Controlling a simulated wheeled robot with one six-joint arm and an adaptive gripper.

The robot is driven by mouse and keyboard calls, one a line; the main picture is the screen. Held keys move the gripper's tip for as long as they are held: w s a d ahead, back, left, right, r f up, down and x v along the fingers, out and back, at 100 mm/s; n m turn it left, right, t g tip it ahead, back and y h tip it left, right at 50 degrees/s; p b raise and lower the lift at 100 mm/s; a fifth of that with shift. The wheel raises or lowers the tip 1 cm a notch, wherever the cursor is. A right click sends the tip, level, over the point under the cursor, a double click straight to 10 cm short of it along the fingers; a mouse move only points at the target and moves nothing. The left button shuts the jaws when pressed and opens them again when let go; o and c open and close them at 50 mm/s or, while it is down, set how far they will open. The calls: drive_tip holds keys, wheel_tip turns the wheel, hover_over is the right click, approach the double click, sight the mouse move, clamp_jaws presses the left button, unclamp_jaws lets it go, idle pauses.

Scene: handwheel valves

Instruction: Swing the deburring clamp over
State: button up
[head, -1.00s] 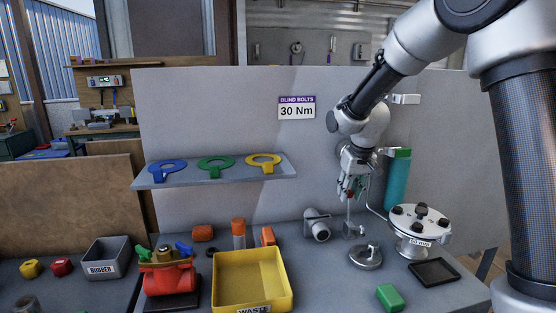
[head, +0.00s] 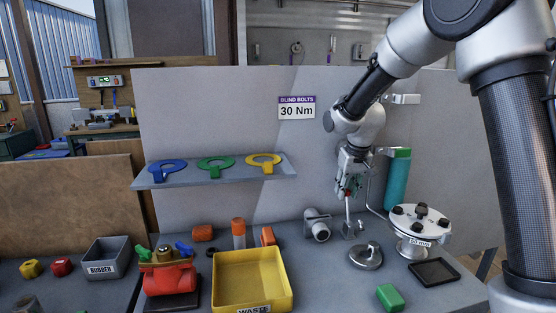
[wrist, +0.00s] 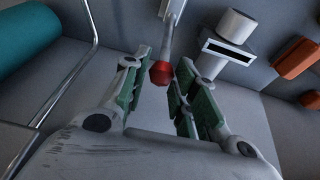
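A slim metal lever with a red knob (wrist: 162,73) stands up from a small grey bracket (head: 353,230) on the bench; I take this as the deburring clamp. In the head view the lever (head: 348,214) leans slightly, its top to the left. My gripper (head: 349,188) points down over the lever's top. In the wrist view my gripper (wrist: 161,80) is open, with the knob between its two green-padded fingers. The knob is close to the fingertips; I cannot tell whether either pad touches it.
A grey cylinder fitting (head: 317,225) stands left of the lever. A round metal piece (head: 366,256) lies in front, and a white flanged part (head: 420,223) with black knobs is to the right. A yellow waste bin (head: 250,302) sits front left.

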drive_tip(key=shift+o, duration=1.2)
drive_tip(key=shift+r, duration=3.5)
drive_tip(key=a+v, duration=0.1)
drive_tip(key=v, duration=1.1)
drive_tip(key=s+d+f, duration=0.2)
drive_tip(key=s+d, duration=0.3)
drive_tip(key=s, duration=0.5)
drive_tip(key=s+d+f+m+t, duration=0.1)
drive_tip(key=s+d, duration=0.4)
drive_tip(key=s, duration=0.6)
drive_tip(key=s+d+f+m, duration=0.1)
drive_tip(key=s+d+f, duration=0.2)
drive_tip(key=s, duration=0.8)
drive_tip(key=shift+d+t+h, duration=0.3)
drive_tip(key=shift+d, duration=1)
